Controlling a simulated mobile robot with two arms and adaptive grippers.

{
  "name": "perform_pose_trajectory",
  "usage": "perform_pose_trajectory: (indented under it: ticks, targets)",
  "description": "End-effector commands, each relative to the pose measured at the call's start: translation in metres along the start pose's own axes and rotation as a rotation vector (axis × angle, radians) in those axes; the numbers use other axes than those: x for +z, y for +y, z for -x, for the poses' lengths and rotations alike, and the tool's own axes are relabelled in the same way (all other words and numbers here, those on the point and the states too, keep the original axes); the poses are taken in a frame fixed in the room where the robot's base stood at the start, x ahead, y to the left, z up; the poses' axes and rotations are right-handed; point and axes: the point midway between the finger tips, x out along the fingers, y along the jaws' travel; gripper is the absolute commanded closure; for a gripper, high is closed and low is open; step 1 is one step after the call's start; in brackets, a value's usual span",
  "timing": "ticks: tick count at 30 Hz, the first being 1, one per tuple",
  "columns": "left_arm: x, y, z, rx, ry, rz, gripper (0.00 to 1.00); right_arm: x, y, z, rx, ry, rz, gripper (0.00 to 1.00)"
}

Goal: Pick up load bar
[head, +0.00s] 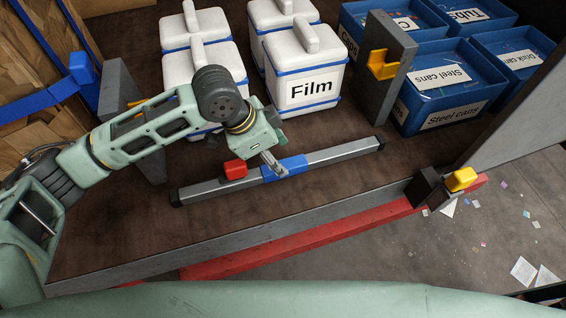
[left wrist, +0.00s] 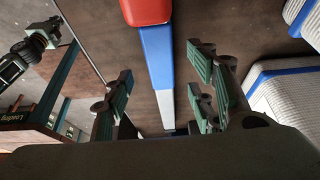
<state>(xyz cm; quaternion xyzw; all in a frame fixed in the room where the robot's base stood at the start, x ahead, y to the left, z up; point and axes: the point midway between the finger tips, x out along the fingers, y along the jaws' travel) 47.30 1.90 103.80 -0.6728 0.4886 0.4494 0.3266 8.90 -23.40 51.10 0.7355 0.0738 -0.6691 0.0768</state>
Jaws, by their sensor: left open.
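The load bar (head: 330,155) is a long grey bar with black end caps, a blue middle section (head: 288,165) and a red block (head: 235,169) near its left part. It lies aslant on the brown deck. My left gripper (head: 273,163) is over the blue section, its fingers pointing down at it. In the left wrist view the open fingers (left wrist: 160,85) stand either side of the bar's line, with the blue section (left wrist: 157,55) and red block (left wrist: 146,10) between and beyond them. I cannot tell whether the fingers touch the bar. My right gripper is not identifiable.
White coolers with blue bands, one labelled Film (head: 305,95), stand behind the bar. Blue crates (head: 450,85) are at the back right. A grey post with a yellow bracket (head: 381,65) stands between. A red rail (head: 300,240) runs along the deck's front edge.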

Motion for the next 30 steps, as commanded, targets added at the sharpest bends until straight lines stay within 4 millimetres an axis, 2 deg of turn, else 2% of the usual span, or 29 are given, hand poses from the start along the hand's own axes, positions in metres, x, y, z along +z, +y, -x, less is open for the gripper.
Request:
perform_pose_trajectory:
  ticks: [3, 7, 11, 17, 22, 30]
  targets:
    - [-0.003, 0.001, -0.013, 0.003, -0.003, 0.001, 0.48, 0.016, -0.002, 0.015, -0.003, -0.026, 0.000, 1.00]
    - [-0.003, 0.001, -0.034, 0.001, -0.002, 0.001, 0.48, 0.019, -0.002, 0.021, -0.003, -0.030, 0.000, 1.00]
    - [-0.002, 0.001, -0.045, -0.001, -0.001, 0.000, 0.48, 0.009, 0.000, 0.023, -0.001, -0.016, 0.000, 1.00]
    - [-0.002, 0.001, -0.047, -0.002, -0.001, -0.001, 0.48, -0.013, 0.003, 0.021, 0.003, 0.018, 0.001, 1.00]
    - [-0.002, 0.001, -0.046, -0.002, -0.001, 0.000, 0.62, -0.011, 0.003, 0.021, 0.003, 0.015, 0.001, 1.00]
    - [-0.002, 0.001, -0.046, -0.002, -0.001, 0.000, 0.85, 0.004, 0.002, 0.022, 0.002, -0.007, 0.002, 1.00]
